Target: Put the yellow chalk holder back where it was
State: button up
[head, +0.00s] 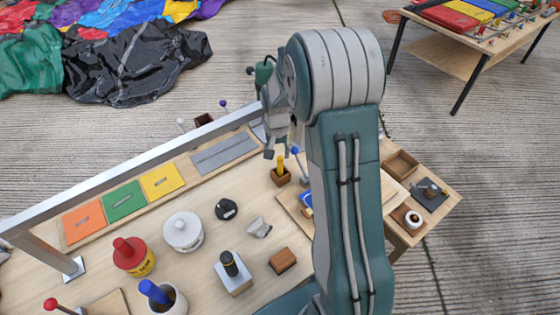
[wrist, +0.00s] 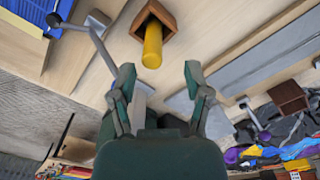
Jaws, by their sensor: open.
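The yellow chalk holder (head: 280,165) stands in a small square wooden cup (head: 281,179) on the wooden table. In the wrist view the yellow chalk holder (wrist: 153,46) sticks out of the wooden cup (wrist: 168,17), just ahead of the fingertips. My gripper (head: 279,146) is open and empty, close to the chalk holder and apart from it. In the wrist view its two fingers (wrist: 158,76) are spread, with the chalk holder lined up near the middle between them. The lower end of the chalk holder is hidden inside the cup.
A blue-knobbed lever (head: 299,162) stands close to the right of the cup. A metal rail (head: 130,172) crosses the table's far side. A black round item (head: 226,209), a white lidded pot (head: 182,231) and a brown block (head: 283,260) stand nearer. My arm hides part of the table.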

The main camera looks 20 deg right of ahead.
notch_tip(320, 180, up, 5)
jog(key=shift+f, duration=0.15)
jog(key=s+a+r+n+t, duration=0.3)
jog(key=s+a+r, duration=0.2)
jog(key=s+r, duration=0.7)
jog(key=s+a+r+n+t, duration=0.1)
jog(key=s+a+r+n, duration=0.1)
jog(key=s, duration=0.4)
jog(key=s+a+r+n+t, duration=0.1)
jog(key=s+a+r, duration=0.1)
jog(key=s+r, duration=0.2)
jog(key=shift+s+n+t, duration=0.3)
jog(key=shift+s+n, duration=0.1)
jog(key=shift+s, duration=0.85)
